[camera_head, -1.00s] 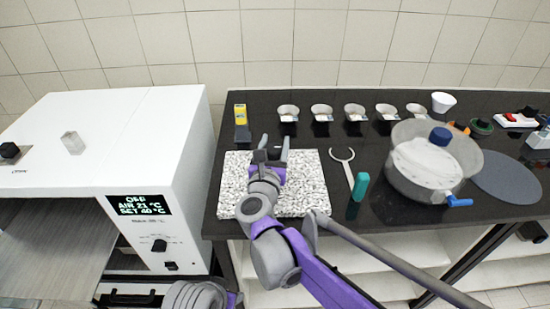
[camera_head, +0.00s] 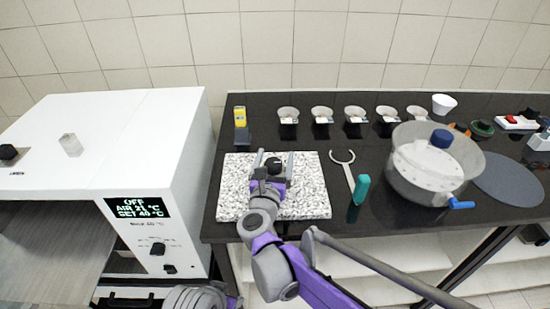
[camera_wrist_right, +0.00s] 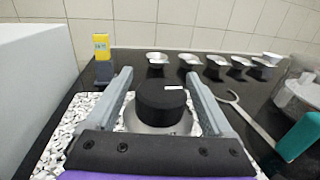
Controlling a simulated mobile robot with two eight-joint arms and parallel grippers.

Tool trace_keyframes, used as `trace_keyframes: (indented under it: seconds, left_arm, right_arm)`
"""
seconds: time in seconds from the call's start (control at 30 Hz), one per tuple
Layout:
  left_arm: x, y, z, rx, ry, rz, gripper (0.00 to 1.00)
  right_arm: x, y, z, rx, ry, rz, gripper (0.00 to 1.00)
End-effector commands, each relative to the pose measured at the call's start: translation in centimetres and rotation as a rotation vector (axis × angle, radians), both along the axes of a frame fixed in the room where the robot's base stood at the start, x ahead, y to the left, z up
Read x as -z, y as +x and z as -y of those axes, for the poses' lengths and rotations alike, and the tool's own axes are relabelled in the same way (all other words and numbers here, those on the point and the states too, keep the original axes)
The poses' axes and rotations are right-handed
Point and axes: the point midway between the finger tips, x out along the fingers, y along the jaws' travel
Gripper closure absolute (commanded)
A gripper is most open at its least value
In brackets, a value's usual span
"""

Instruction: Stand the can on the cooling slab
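The can (camera_head: 273,163) has a black top and a silver-grey lower part. It appears to stand upright on the speckled white-and-black cooling slab (camera_head: 313,187), near the slab's back middle. My right gripper (camera_head: 274,154) is low over the slab with its fingers spread on either side of the can. In the right wrist view, the can (camera_wrist_right: 161,102) sits between the open fingers of the right gripper (camera_wrist_right: 158,74), with gaps beside its black top. The can's foot is partly hidden by the gripper's palm. My left gripper is not in view.
A yellow device (camera_head: 240,116) stands behind the slab at left. Several small bowls line the back. A white oven (camera_head: 150,150) stands at left.

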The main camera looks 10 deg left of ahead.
Motion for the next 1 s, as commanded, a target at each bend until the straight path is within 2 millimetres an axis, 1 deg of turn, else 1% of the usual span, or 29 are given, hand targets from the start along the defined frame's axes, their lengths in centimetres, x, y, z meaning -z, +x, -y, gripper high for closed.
trace_keyframes:
  seconds: [0.17, 0.27, 0.37, 0.43, 0.6, 0.8, 0.9, 1.0]
  left_arm:
    - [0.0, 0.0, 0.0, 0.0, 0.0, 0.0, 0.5]
    - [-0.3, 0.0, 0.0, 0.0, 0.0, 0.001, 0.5]
    - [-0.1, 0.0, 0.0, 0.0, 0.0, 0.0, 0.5]
    - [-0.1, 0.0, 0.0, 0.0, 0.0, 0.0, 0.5]
    - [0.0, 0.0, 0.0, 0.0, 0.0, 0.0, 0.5]
    - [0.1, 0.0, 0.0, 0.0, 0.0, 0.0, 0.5]
    - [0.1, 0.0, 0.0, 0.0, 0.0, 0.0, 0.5]
    - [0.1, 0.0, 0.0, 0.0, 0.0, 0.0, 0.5]
  right_arm:
    - [0.0, 0.0, 0.0, 0.0, 0.0, 0.0, 0.15]
    - [-0.5, 0.0, 0.0, 0.0, 0.0, 0.0, 0.15]
    - [-0.3, -1.2, 0.0, -0.003, 0.001, 0.0, 0.15]
    - [-0.3, -2.5, 0.1, -0.003, 0.002, 0.0, 0.15]
    - [-0.3, -6.3, 0.4, -0.004, 0.001, 0.0, 0.15]
    - [-0.3, -10.0, 0.8, -0.003, 0.001, -0.001, 0.15]
    - [-0.3, -11.2, 0.9, -0.002, 0.001, 0.0, 0.15]
    - [-0.3, -11.8, 1.0, -0.001, 0.001, 0.0, 0.15]
